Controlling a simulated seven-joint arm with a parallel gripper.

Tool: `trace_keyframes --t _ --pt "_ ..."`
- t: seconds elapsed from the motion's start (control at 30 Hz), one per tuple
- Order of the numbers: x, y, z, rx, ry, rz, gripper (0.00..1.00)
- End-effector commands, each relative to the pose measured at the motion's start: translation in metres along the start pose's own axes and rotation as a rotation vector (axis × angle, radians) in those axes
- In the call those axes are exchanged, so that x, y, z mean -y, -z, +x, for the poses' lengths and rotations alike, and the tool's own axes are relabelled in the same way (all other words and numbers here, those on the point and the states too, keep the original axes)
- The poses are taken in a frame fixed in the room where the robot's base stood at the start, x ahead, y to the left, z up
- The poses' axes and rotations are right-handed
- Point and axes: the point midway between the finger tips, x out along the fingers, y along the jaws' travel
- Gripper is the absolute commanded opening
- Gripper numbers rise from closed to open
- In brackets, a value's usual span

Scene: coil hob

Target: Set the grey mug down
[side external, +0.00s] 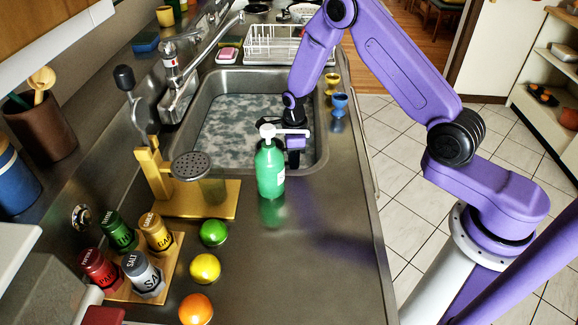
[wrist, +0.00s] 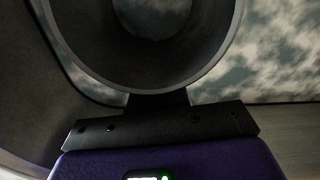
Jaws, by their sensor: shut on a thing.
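The grey mug (wrist: 140,68) fills the upper middle of the wrist view, its round open mouth towards the camera and its inside dark. My gripper (wrist: 158,98) is shut on the mug's near side, at the bottom of that view. In the side external view my gripper (side external: 294,152) hangs at the near right part of the sink, partly behind the green bottle. I cannot make out the mug in that view. Cloudy water shows behind the mug in the wrist view; the gap between them cannot be told.
The sink (side external: 322,160) holds foamy water (side external: 235,115). A green pump bottle (side external: 270,170) stands on the near counter, close to my gripper. Two egg cups (side external: 339,105) stand on the right edge. A dish rack (side external: 285,45) is behind. The counter (side external: 300,260) is clear at front right.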

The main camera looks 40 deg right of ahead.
Motion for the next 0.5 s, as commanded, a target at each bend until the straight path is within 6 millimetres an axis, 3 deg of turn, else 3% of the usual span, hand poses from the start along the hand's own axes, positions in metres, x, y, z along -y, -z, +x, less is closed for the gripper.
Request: trace_keyframes --t 0.5 --pt "0.001 0.000 0.045 0.002 0.002 0.001 0.00"
